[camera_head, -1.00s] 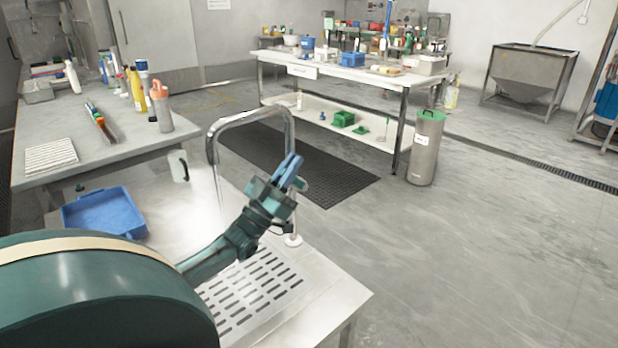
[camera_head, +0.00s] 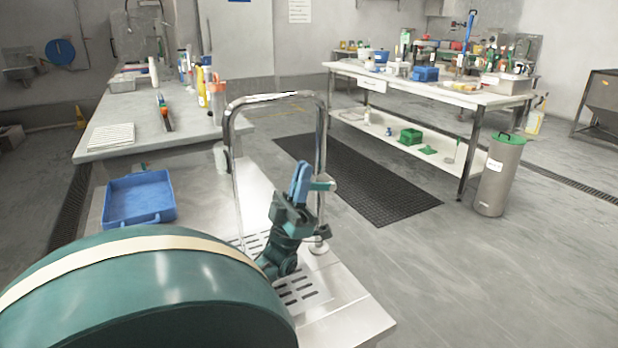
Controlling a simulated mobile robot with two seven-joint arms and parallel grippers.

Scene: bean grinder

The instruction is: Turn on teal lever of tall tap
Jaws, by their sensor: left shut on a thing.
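The tall tap (camera_head: 321,130) is a chrome arch standing on the metal sink top, its base at the front right by the drain slots. My left gripper (camera_head: 300,178), with blue fingers, is at the lever, in front of the upright. Its fingers are shut on the lever and hide its near part. My right gripper is not in view.
A blue tray (camera_head: 138,201) lies on the sink top at left. A grey bench (camera_head: 140,126) with bottles stands behind it. A white-topped table (camera_head: 440,92) stands at the back right, with a metal bin (camera_head: 499,175) beside it.

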